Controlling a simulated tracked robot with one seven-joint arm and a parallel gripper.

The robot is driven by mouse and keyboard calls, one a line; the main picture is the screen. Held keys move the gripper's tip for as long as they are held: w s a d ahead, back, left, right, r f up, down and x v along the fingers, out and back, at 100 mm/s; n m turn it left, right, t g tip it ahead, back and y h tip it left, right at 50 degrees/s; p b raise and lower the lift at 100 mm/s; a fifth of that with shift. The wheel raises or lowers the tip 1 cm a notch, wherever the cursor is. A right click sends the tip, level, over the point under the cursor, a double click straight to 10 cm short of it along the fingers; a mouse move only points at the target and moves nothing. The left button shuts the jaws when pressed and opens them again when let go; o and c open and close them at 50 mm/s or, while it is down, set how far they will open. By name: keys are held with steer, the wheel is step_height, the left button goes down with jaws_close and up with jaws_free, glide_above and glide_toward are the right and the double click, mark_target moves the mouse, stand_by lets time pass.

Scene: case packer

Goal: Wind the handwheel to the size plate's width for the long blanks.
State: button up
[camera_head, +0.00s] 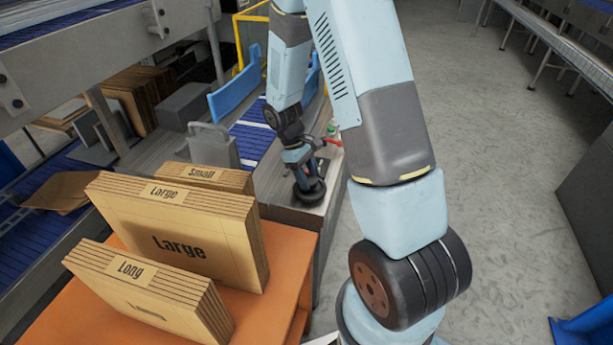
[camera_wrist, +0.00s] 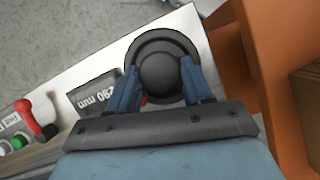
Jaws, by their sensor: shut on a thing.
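The black handwheel (camera_head: 309,192) sits on the light metal top at the side of the packing machine. In the wrist view the round handwheel (camera_wrist: 164,48) has a domed hub. My gripper (camera_head: 303,180) is over it, and in the wrist view its blue fingers (camera_wrist: 163,84) are shut on the wheel's near side. The long blanks (camera_head: 150,291) stand in a bundle labelled "Long" on the orange table (camera_head: 262,318).
Large blanks (camera_head: 180,227) and small blanks (camera_head: 205,177) stand behind the long ones. A red lever (camera_wrist: 36,118) and a green button (camera_wrist: 17,142) are left of the plate in the wrist view. A blue guide (camera_head: 235,84) lines the conveyor. Open floor lies to the right.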

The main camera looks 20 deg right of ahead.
steer(key=o, duration=1)
steer(key=v, duration=1.3)
steer(key=shift+w+r, duration=0.15)
steer(key=shift+r, duration=0.2)
steer(key=s+d+r+m+t+y, duration=0.1)
steer(key=s+r+m+t, duration=0.1)
steer(key=s+r, duration=0.45)
steer(key=s+d+r+m+t+y, duration=0.1)
steer(key=s+r+m+t, duration=0.15)
steer(key=r, duration=0.75)
steer(key=s+r+m+t, duration=0.1)
steer(key=s+r, duration=0.1)
steer(key=s, duration=0.3)
steer(key=s+r+m+t, duration=0.1)
steer(key=s+r+t, duration=0.1)
steer(key=s, duration=0.3)
steer(key=s+d+r+m+t, duration=0.1)
steer(key=s+r, duration=0.2)
steer(key=s, duration=0.2)
steer(key=shift+s+d+t+y, duration=0.1)
steer(key=shift+s+t+y, duration=0.05)
steer(key=shift+t+y, duration=0.25)
